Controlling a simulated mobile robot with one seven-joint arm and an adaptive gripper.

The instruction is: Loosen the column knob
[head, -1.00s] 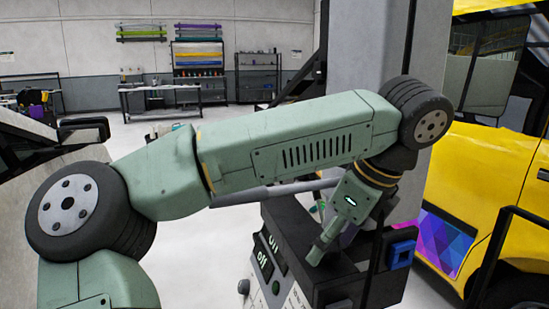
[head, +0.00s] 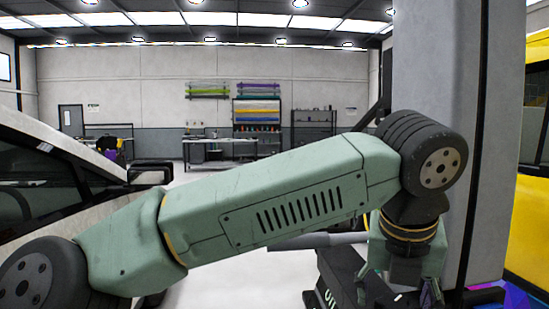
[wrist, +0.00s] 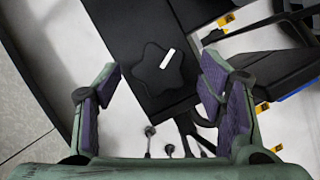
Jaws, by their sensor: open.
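The black star-shaped knob (wrist: 158,70) with a white stripe sits on a black housing (wrist: 125,28) in the wrist view. My gripper (wrist: 161,72) is open, with its purple-padded fingers to the left and right of the knob's outline. Nothing is held between them. How far the fingertips are from the knob along the view cannot be told. In the head view my gripper (head: 403,287) points down at the lower right, above the dark machine. The knob is hidden there.
A tall grey column (head: 437,75) rises behind my gripper, with a yellow vehicle (head: 537,190) to its right. A pale vehicle (head: 60,150) stands at left. Shelves (head: 257,115) and a workbench (head: 215,145) are far back. Dark bars and yellow tags flank the right finger in the wrist view.

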